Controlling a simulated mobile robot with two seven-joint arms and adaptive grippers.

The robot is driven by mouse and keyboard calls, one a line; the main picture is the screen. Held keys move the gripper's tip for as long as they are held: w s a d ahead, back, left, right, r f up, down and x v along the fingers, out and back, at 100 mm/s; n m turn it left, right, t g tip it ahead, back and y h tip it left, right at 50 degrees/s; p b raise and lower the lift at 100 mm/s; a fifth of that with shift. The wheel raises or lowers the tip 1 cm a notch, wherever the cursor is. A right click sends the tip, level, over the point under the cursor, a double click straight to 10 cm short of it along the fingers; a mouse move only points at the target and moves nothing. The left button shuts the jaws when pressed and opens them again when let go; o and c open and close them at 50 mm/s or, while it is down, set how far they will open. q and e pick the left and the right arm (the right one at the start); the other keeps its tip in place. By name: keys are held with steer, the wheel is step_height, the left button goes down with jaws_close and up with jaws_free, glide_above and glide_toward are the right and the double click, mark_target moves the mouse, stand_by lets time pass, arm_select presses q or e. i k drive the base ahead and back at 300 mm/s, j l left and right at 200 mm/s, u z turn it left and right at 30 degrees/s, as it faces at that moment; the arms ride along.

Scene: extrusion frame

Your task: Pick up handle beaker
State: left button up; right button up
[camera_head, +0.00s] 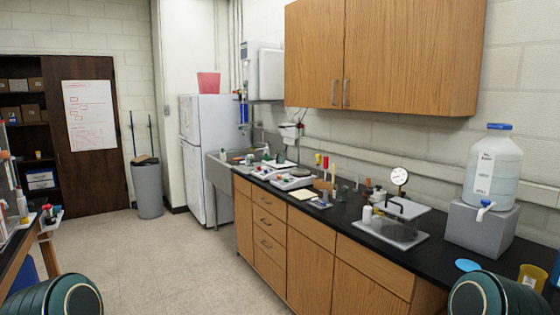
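I cannot clearly make out a beaker with a handle. A yellow cup-shaped vessel (532,277) stands near the front right end of the black counter (437,245); its lower part is cut off from view by my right arm, and I cannot tell whether it has a handle. Small items farther along the counter are too small to identify. Neither gripper is in view. Only rounded dark parts of my two arms show at the bottom left and bottom right corners.
A blue disc (467,265) lies beside the yellow vessel. A large jug (493,168) stands on a grey block (482,230). A gauge (399,177) rises above a metal tray (394,232). Wooden cabinets (400,55) hang above the counter. The floor (175,255) in the middle is clear.

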mark_target(279, 154)
steer(key=u, duration=2.5)
steer(key=i+l+z, duration=0.35)
steer(key=l, duration=0.25)
steer(key=i+l+z, duration=0.3)
steer(key=z, duration=0.15)
steer(key=i+l+z, duration=0.35)
steer(key=z, duration=0.15)
steer(key=i+l+z, duration=0.3)
steer(key=i, duration=0.3)
steer(key=i+z, duration=0.3)
steer(key=i, duration=0.35)
steer(key=i+z, duration=0.1)
steer(key=i, duration=0.6)
steer(key=i+j+z, duration=0.1)
steer(key=i, duration=0.6)
